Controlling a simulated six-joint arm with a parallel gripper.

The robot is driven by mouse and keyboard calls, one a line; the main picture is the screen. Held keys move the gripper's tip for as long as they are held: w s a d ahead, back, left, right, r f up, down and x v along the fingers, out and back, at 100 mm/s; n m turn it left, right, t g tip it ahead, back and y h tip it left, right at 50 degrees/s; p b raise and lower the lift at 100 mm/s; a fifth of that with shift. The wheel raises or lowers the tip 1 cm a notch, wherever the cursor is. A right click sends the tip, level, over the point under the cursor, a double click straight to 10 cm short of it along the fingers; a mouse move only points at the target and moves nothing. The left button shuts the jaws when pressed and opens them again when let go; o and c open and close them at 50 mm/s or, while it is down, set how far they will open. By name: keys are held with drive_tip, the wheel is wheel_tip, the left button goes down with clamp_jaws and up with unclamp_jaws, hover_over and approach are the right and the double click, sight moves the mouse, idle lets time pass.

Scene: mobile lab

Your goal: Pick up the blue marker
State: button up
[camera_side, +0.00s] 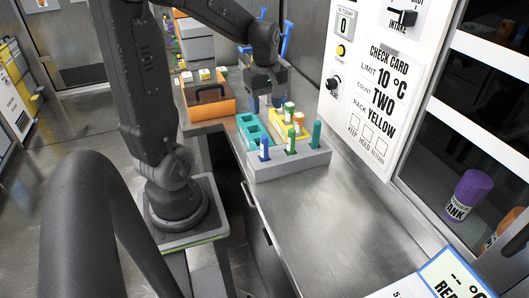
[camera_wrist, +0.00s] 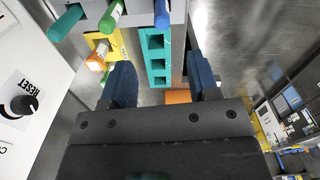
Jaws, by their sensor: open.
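The blue marker (camera_side: 264,148) stands upright at the left end of a grey rack (camera_side: 290,167). In the wrist view the blue marker (camera_wrist: 162,14) shows at the top edge, partly cut off. A green marker (camera_side: 291,141) and a teal marker (camera_side: 316,134) stand in the same rack. My gripper (camera_side: 265,103) is open with its blue fingers pointing down, behind the rack and above the teal block. In the wrist view the gap between my fingers (camera_wrist: 162,82) is empty, and the blue marker is beyond them, not touching.
A teal slotted block (camera_side: 246,131) with empty slots lies behind the rack. A yellow block (camera_side: 279,123) beside it holds vials with green and orange caps. An orange-sided box (camera_side: 209,109) stands further back. The steel counter (camera_side: 345,215) in front of the rack is clear.

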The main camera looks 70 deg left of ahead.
sight(265, 145)
drive_tip(key=shift+s+a+f, duration=0.1)
drive_tip(key=shift+a+f, duration=0.2)
drive_tip(key=shift+f, duration=0.15)
wheel_tip(265, 145, down, 13)
drive_tip(key=shift+d+f, duration=0.1)
drive_tip(key=shift+d, duration=0.05)
drive_tip(key=c, duration=1)
